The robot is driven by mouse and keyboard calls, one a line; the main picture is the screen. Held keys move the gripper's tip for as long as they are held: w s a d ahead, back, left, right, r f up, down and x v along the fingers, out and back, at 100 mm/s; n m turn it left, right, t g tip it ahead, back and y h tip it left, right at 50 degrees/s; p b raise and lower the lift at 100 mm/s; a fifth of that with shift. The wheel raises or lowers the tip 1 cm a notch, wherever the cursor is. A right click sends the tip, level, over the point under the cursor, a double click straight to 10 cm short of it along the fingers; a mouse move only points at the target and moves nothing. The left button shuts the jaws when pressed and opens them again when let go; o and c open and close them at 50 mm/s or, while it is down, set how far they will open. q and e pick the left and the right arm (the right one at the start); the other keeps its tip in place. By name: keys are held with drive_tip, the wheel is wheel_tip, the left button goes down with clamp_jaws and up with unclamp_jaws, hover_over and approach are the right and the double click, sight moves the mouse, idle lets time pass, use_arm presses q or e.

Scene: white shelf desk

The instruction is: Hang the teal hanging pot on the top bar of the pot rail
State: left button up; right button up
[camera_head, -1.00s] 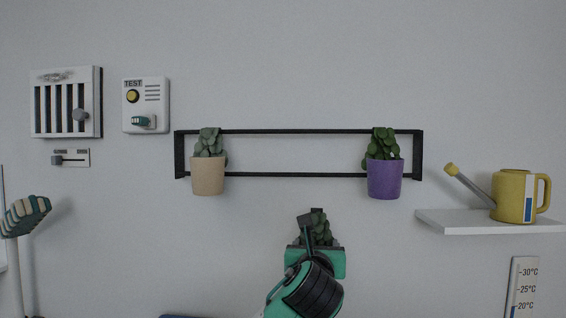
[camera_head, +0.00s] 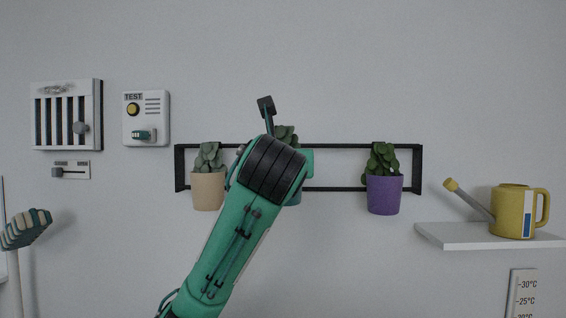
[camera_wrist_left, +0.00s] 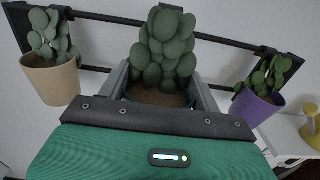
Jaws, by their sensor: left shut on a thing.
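The teal hanging pot holds a green plant; in the left wrist view its soil and rim (camera_wrist_left: 160,96) show between my fingers. In the head view my arm hides most of the pot, and its leaves (camera_head: 287,134) show above. My left gripper (camera_wrist_left: 160,90) is shut on the pot, in front of the middle of the black pot rail (camera_head: 340,146). The leaves overlap the top bar in the picture; I cannot tell whether the pot touches the bar. The pot's hook is hidden. My right gripper is not in view.
A beige pot (camera_head: 208,191) hangs on the rail's left part and a purple pot (camera_head: 384,195) on its right part. The top bar is free between my arm and the purple pot. A yellow watering can (camera_head: 514,211) stands on a white shelf (camera_head: 470,235) at right.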

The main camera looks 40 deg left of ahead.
use_arm(q)
drive_tip(key=w+a+f+b, duration=0.2)
drive_tip(key=w+a, duration=0.2)
drive_tip(key=w, duration=0.2)
drive_tip(key=shift+w+f, duration=0.3)
drive_tip(key=shift+w, duration=0.05)
idle(0.5)
drive_tip(key=o, duration=1.5)
drive_tip(key=shift+c, duration=0.2)
